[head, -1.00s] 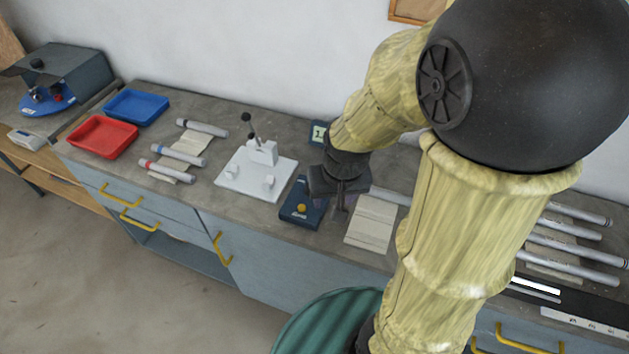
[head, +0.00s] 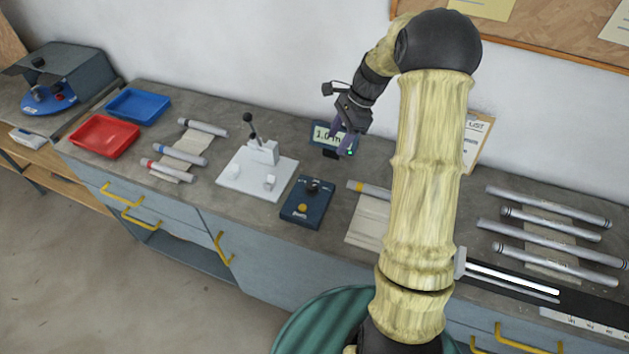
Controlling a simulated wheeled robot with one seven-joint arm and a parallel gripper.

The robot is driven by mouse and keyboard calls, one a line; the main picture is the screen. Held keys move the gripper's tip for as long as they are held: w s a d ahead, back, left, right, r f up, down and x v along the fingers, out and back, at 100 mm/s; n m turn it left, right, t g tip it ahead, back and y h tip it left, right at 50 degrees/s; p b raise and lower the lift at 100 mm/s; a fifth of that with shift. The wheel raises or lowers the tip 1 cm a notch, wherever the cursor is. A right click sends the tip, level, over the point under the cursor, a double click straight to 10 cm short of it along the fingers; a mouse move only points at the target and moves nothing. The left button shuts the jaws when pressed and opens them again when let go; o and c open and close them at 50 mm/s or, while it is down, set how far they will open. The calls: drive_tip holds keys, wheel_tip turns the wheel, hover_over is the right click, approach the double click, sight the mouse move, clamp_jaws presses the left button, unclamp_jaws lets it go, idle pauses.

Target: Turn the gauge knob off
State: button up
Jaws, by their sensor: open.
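The gauge is a dark blue box (head: 305,209) on the bench, with a black knob (head: 313,186) near its back edge and a yellow round button (head: 302,208) toward its front. The markings around the knob are too small to read, so its setting is unclear. A small display (head: 328,133) reading about "1.0" stands behind the box. My gripper (head: 344,147) is open and empty. It is raised above and behind the box, overlapping the right part of the display in the picture, apart from the knob.
A white jig with a black-handled lever (head: 228,186) stands just left of the box. A pale cloth with a tube (head: 368,217) lies right of it. Red (head: 103,137) and blue trays (head: 138,105) are at the far left. Several tubes lie at the right.

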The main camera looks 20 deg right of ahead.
sight(312, 185)
drive_tip(key=shift+f, duration=0.15)
drive_tip(key=p+x, duration=0.5)
drive_tip(key=x, duration=1.2)
drive_tip(key=shift+f, duration=0.1)
drive_tip(key=shift+c, duration=0.2)
drive_tip(key=c, duration=0.9)
